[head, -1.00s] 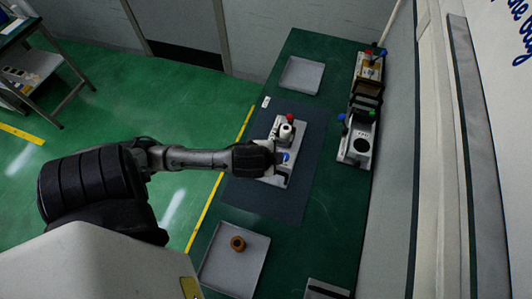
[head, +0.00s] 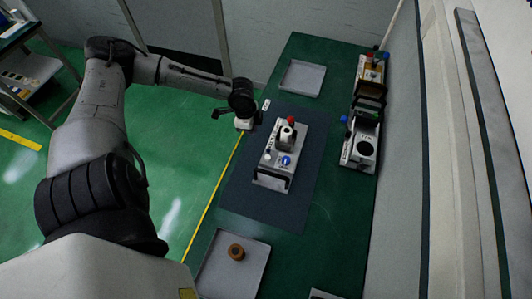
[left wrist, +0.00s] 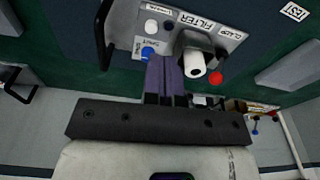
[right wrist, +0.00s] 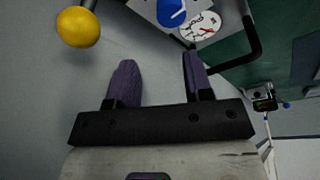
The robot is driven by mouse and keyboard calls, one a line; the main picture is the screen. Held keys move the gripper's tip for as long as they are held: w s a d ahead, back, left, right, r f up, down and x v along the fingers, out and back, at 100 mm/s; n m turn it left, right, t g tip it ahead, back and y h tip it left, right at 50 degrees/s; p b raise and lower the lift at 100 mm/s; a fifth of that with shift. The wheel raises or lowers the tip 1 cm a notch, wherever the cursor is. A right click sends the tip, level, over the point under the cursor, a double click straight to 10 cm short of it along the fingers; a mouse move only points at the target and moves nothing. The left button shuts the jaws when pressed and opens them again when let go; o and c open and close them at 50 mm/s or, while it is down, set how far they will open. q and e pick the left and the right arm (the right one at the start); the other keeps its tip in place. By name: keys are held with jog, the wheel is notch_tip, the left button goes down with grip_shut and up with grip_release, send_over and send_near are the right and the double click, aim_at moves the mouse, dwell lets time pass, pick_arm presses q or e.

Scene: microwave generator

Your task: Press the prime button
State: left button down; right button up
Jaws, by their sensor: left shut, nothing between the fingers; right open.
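The filter unit (head: 275,166), a pale panel with a black handle, lies on a dark mat. It carries a blue button (head: 286,160), a white button (head: 267,154), a white-topped cylinder and a red knob (head: 291,120). The left wrist view shows its FILTER label, the white button (left wrist: 151,26) and the blue button (left wrist: 148,53); the small labels beside the buttons are hard to read. My left gripper (left wrist: 165,62) is shut and empty, apart from the unit, at its upper left in the head view (head: 244,122). My right gripper (right wrist: 156,75) is open and empty, outside the head view.
A second unit with blue and red knobs (head: 360,143) stands on the right side of the green table. An empty grey tray (head: 302,77) is at the back. A front tray (head: 228,277) holds a brown ring (head: 236,252). The right wrist view shows a yellow knob (right wrist: 78,27) and a dial (right wrist: 201,27).

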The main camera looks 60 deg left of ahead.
jog(key=shift+a, duration=0.1)
pick_arm(q)
jog(key=shift+w+d+r+m+t+h, duration=0.25)
jog(key=shift+w+d+m+t+h, duration=0.35)
jog(key=shift+w+d+h, duration=0.35)
jog(key=shift+s, duration=0.1)
jog(key=shift+d, duration=0.1)
send_near(268, 157)
jog(key=x, duration=0.3)
jog(key=p+x, duration=0.1)
jog(key=x, duration=0.1)
jog(key=shift+d+f, duration=0.1)
jog(key=shift+d, duration=0.3)
pick_arm(e)
jog(key=shift+r, duration=0.45)
pick_arm(q)
jog(key=shift+x, duration=0.8)
jog(key=shift+a+f, duration=0.15)
jog(key=shift+a, duration=0.1)
